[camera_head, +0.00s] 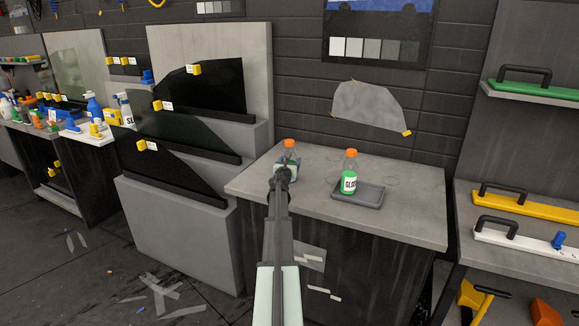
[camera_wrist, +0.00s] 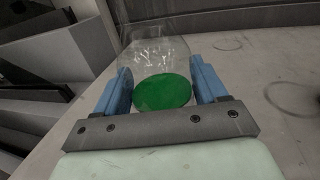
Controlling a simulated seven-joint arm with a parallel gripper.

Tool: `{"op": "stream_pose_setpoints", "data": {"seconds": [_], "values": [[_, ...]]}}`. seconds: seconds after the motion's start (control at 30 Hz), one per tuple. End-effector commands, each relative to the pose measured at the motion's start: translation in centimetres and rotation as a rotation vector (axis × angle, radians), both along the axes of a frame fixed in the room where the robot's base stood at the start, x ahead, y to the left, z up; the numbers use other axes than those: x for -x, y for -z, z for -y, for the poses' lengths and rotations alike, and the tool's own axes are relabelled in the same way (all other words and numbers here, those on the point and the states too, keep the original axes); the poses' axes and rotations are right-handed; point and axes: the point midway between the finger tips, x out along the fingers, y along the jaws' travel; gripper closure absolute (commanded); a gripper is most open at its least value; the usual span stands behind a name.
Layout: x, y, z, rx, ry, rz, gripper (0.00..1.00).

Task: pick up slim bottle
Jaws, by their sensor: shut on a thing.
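A slim clear bottle (camera_head: 289,146) with an orange cap is at the left part of the grey worktable. My gripper (camera_head: 287,166) is around it and hides most of its body. In the wrist view the clear bottle (camera_wrist: 160,60) with green liquid sits between the two blue finger pads of my gripper (camera_wrist: 161,80), which are shut on it. I cannot tell whether its base touches the table. A second bottle (camera_head: 349,174) with an orange cap, green liquid and a white label stands upright to the right.
The second bottle stands on a grey tray (camera_head: 371,193). The worktable (camera_head: 415,222) is otherwise mostly clear. A stepped display (camera_head: 195,215) with dark glass panels stands close on the left. A rack with squeegee-like tools (camera_head: 520,205) is on the right.

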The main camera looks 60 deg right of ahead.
Motion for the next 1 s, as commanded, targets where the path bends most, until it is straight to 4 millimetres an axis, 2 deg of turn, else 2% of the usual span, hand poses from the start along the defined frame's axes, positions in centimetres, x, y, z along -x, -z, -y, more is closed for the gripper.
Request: {"op": "stream_pose_setpoints", "data": {"seconds": [0.03,0.27,0.57,0.73,1.0], "values": [[0.0,0.0,0.0,0.000,0.000,0.000,0.46],[0.0,0.0,0.0,0.000,0.000,0.000,0.67],[0.0,-0.4,0.0,0.001,0.001,0.001,0.67],[0.0,-2.1,0.0,0.002,0.000,0.002,0.67],[0.0,-6.4,0.0,0.002,0.000,0.003,0.67]]}}
